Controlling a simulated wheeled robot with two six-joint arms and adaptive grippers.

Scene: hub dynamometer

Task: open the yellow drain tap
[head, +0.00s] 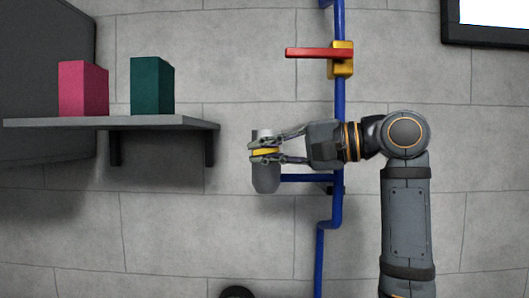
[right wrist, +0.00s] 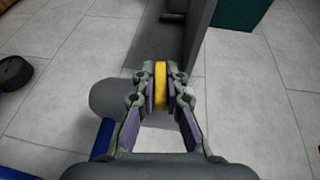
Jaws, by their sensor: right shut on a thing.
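The yellow drain tap (head: 265,151) shows as a yellow band on a grey upright cylinder (head: 265,178) at the end of a short blue branch pipe. My right gripper (head: 265,152) reaches in from the right and is shut on the yellow tap. In the right wrist view the tap (right wrist: 160,84) is a yellow disc seen edge-on between the two fingertips, with a finger pad on each side. The fingers partly hide the tap in the head view. My left gripper is in neither view.
A blue pipe (head: 340,100) runs down the wall behind my right gripper. It carries a yellow valve body (head: 341,67) with a red lever (head: 312,53) lying level. A grey shelf (head: 110,123) at left holds a pink box (head: 82,90) and a teal box (head: 151,86).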

